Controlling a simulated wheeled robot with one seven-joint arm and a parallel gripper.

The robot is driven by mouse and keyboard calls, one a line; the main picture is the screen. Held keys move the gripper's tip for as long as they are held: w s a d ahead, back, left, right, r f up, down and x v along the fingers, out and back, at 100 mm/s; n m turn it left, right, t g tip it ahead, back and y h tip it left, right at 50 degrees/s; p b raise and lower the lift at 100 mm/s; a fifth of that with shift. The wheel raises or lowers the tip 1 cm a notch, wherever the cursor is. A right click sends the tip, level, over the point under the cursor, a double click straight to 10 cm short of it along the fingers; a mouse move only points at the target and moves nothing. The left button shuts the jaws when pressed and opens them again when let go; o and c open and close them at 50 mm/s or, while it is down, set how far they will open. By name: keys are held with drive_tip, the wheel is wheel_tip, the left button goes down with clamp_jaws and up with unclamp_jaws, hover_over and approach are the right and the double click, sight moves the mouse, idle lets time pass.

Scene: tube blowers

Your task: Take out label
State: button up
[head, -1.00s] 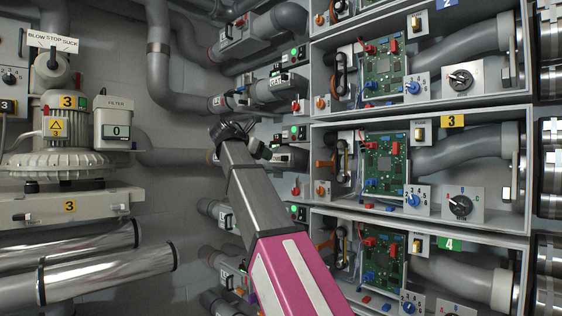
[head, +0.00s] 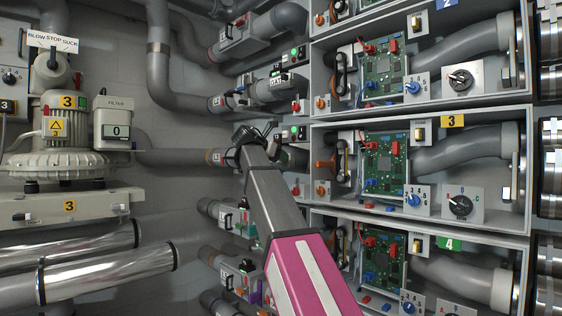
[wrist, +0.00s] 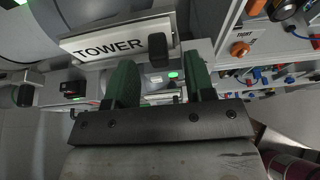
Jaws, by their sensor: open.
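The white label reading TOWER (wrist: 109,40) sits in a grey frame near the top of the wrist view, left of centre. A black knob-like piece (wrist: 158,45) stands at its right end. My gripper (wrist: 160,68) has two green fingers, spread apart with a clear gap. The black piece shows between and beyond the fingertips, and the label's left part lies left of the left finger. Nothing is held. In the head view my gripper (head: 254,134) is beside the pipe units left of box 3, and its fingers and the TOWER label cannot be made out there.
An orange knob (wrist: 240,49) and a TIGHT plate are right of the fingers. Open boxes with green circuit boards (head: 385,160) and grey hoses stand right of my arm. A blower (head: 68,150) and shiny tubes (head: 105,272) are at left. Grey pipes run behind.

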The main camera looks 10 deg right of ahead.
drive_tip(key=shift+x, duration=0.9)
clamp_jaws()
drive_tip(key=shift+r, duration=0.1)
